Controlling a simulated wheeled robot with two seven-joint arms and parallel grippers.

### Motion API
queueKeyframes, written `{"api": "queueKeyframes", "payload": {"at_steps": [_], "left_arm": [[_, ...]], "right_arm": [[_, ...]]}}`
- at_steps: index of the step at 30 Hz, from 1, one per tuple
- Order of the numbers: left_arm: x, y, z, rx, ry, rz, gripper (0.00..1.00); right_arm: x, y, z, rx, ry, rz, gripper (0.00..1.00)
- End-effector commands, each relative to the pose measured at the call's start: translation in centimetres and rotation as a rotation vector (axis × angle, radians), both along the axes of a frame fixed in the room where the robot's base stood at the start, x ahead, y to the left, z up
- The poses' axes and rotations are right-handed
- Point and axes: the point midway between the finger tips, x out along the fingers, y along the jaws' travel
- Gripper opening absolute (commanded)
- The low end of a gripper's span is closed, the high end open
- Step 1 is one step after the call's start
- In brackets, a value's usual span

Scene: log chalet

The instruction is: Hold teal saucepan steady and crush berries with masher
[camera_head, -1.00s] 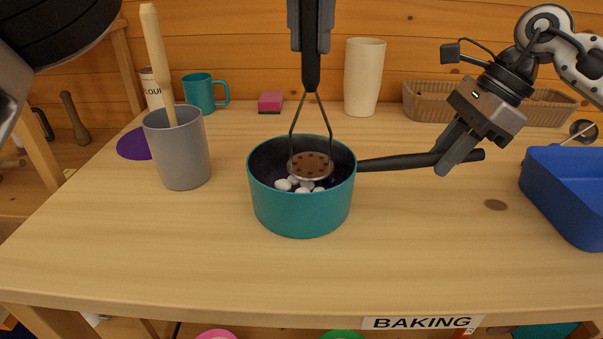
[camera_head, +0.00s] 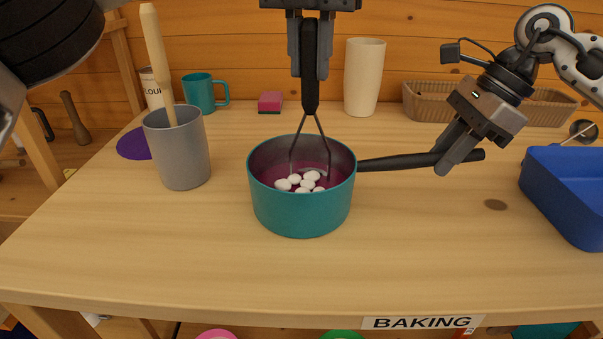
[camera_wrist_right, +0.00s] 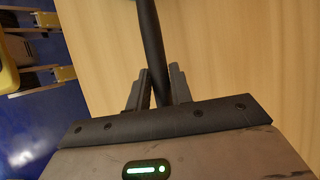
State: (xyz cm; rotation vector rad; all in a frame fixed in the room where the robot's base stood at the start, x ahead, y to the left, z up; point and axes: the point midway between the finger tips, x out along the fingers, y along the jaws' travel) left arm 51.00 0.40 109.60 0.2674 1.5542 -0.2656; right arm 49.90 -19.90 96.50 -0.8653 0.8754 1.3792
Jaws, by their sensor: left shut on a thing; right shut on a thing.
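The teal saucepan (camera_head: 302,212) stands upright on the table, its black handle (camera_head: 400,162) pointing right. My right gripper (camera_head: 452,158) is shut on that handle; the handle also shows between its fingers in the right wrist view (camera_wrist_right: 153,50). My left gripper (camera_head: 310,70) is above the pan, shut on the black handle of the masher (camera_head: 311,95). The masher points straight down, its wire legs inside the pan. Its plate is hidden behind or under the berries. Several white berries (camera_head: 306,181) lie in the pan, with purple-pink colour around them.
A grey crock (camera_head: 182,160) with a wooden tool stands left of the pan. A teal mug (camera_head: 198,92), a sponge (camera_head: 270,102), a cream vase (camera_head: 364,78) and a basket (camera_head: 425,103) stand behind. A blue bin (camera_head: 565,195) is at right. The front table area is clear.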

Motion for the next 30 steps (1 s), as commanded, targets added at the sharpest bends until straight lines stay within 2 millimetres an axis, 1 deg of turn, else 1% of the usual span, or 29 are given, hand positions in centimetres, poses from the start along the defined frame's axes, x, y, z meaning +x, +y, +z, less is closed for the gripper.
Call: {"api": "queueKeyframes", "payload": {"at_steps": [9, 10, 12, 20, 23, 26, 30], "left_arm": [[0.0, 0.0, 0.1, 0.000, -0.001, 0.000, 0.00], [0.0, 0.0, 0.1, 0.000, -0.001, 0.000, 0.00], [0.0, 0.0, 0.1, 0.000, -0.001, 0.000, 0.00], [0.0, 0.0, 0.1, 0.000, -0.001, 0.000, 0.00], [0.0, 0.0, 0.1, 0.001, -0.001, 0.000, 0.00], [0.0, 0.0, 0.1, 0.000, -0.001, 0.000, 0.00], [0.0, 0.0, 0.1, 0.000, -0.001, 0.000, 0.00]], "right_arm": [[0.0, 0.0, 0.0, 0.000, 0.000, -0.001, 0.00], [0.0, 0.0, 0.0, 0.000, 0.000, -0.001, 0.30], [0.0, 0.0, 0.0, 0.000, 0.000, -0.001, 0.47], [0.0, 0.0, 0.0, 0.000, 0.000, -0.001, 0.47], [0.0, -0.2, 0.5, 0.001, -0.003, -0.001, 0.47], [0.1, -0.8, 1.7, 0.001, -0.002, -0.002, 0.47], [0.1, -2.0, 4.3, 0.002, -0.004, -0.003, 0.47]]}}
